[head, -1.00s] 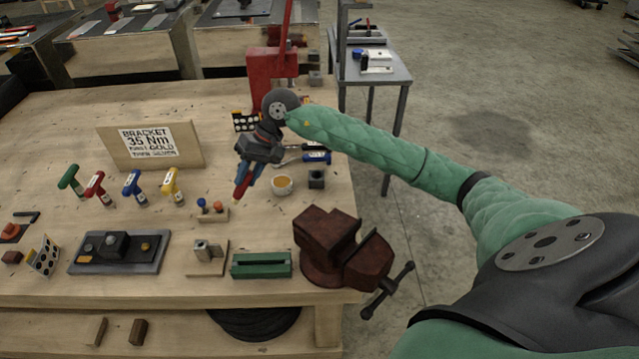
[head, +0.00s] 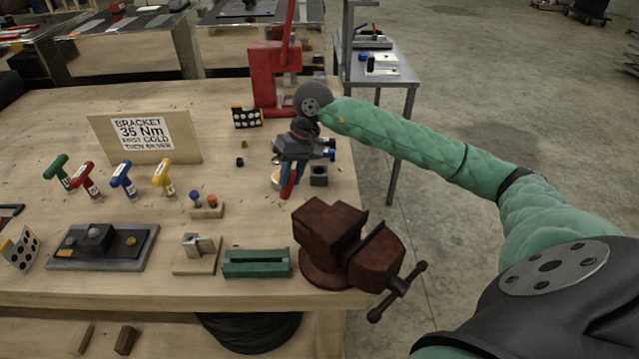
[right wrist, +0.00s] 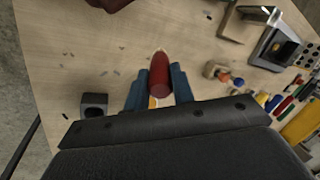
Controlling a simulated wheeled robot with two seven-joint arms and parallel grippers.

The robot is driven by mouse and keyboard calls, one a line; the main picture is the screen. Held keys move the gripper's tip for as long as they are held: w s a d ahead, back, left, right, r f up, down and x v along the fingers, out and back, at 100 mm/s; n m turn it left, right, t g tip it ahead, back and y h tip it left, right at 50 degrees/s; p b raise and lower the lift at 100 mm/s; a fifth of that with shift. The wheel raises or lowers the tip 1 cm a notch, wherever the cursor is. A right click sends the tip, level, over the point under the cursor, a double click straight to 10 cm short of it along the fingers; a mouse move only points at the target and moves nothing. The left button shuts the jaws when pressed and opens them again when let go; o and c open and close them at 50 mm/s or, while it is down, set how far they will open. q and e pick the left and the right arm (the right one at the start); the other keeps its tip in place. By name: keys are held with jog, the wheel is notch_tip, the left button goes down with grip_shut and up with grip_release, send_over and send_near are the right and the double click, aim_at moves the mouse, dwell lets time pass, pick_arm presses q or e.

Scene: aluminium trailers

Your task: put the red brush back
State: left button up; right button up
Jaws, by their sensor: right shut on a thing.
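My right gripper (head: 288,189) is shut on the red brush (right wrist: 159,76), whose red body shows between the blue fingers in the right wrist view (right wrist: 157,92). In the head view the fingers hide most of the brush. My left gripper is not in view.
A dark block with a hole (head: 319,177) stands just right of the gripper. The brown vise (head: 328,232) is nearer the front, beside the green holder (head: 256,263). A red press (head: 272,80) stands behind. Coloured T-handle tools (head: 122,178) stand left on the wooden bench (head: 220,180).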

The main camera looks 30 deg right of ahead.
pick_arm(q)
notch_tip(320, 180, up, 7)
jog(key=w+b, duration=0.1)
pick_arm(e)
jog(key=s+d+r+h, duration=0.2)
jog(key=d+r, duration=0.1)
jog(key=d, duration=0.3)
jog(key=s+d+r+h, duration=0.2)
jog(key=d+r, duration=0.1)
jog(key=d, duration=0.4)
pick_arm(q)
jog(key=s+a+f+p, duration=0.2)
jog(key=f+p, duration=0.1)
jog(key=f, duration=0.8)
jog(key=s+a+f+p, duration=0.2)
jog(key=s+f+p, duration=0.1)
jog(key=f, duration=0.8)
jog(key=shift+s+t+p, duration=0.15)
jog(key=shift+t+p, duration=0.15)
jog(key=shift+p, duration=0.45)
pick_arm(e)
jog(key=shift+m, duration=0.4)
jog(key=shift+w+d+f, duration=0.1)
jog(key=shift+w+f, duration=2.65)
jog(key=shift+w, duration=0.25)
jog(key=shift+w+d+f, duration=0.1)
jog(key=shift+w+f, duration=2.65)
jog(key=shift+w, duration=0.2)
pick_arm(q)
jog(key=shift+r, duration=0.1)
